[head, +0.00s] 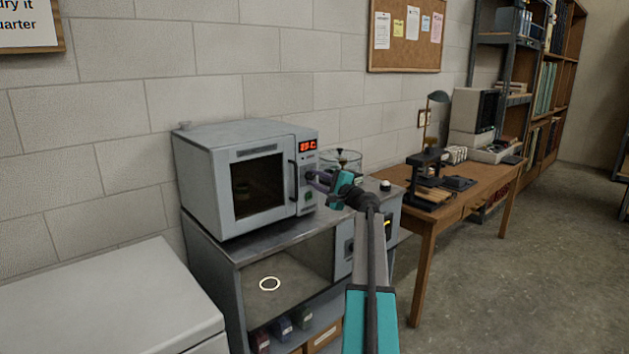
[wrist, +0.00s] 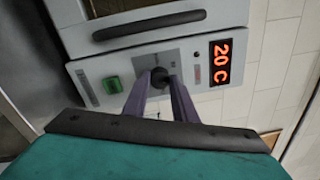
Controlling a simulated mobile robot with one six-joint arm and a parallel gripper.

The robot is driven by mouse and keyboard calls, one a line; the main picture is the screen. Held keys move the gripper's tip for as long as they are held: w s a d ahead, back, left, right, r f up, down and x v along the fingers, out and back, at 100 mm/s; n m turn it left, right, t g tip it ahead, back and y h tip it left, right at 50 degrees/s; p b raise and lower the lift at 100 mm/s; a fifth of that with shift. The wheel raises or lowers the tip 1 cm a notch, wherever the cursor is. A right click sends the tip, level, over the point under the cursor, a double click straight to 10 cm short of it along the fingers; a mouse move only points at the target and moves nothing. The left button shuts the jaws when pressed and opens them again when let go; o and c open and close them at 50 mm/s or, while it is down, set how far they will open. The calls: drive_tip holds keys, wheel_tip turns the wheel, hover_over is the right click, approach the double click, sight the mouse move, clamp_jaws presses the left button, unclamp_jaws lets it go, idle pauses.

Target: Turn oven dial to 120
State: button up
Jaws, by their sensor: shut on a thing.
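The oven (head: 243,180) is a grey box with a dark window, standing on a metal cabinet. Its control strip is on the right of the door. The oven dial (wrist: 159,75) is a small dark knob on that strip, seen in the wrist view. My gripper (head: 314,176) reaches it from the right, and its two purple fingers (wrist: 165,92) are closed on the knob from both sides. The red display (wrist: 220,63) reads 20 C in the wrist view; it also glows in the head view (head: 308,145). The fingers hide part of the dial and any marks around it.
A green switch (wrist: 114,85) is close to the dial on the same strip. The door handle (head: 293,180) is beside the strip. A glass vessel (head: 346,157) stands behind my gripper. A wooden desk (head: 460,195) with equipment is to the right.

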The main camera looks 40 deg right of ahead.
drive_tip(key=shift+r, duration=0.15)
drive_tip(key=o, duration=1)
drive_tip(key=shift+o, duration=0.2)
drive_tip(key=s+a+b, duration=0.1)
drive_tip(key=s, duration=1.2)
drive_tip(key=shift+s+a+f, duration=0.15)
drive_tip(key=shift+s+f, duration=0.2)
drive_tip(key=shift+f, duration=0.05)
drive_tip(key=shift+s, duration=0.1)
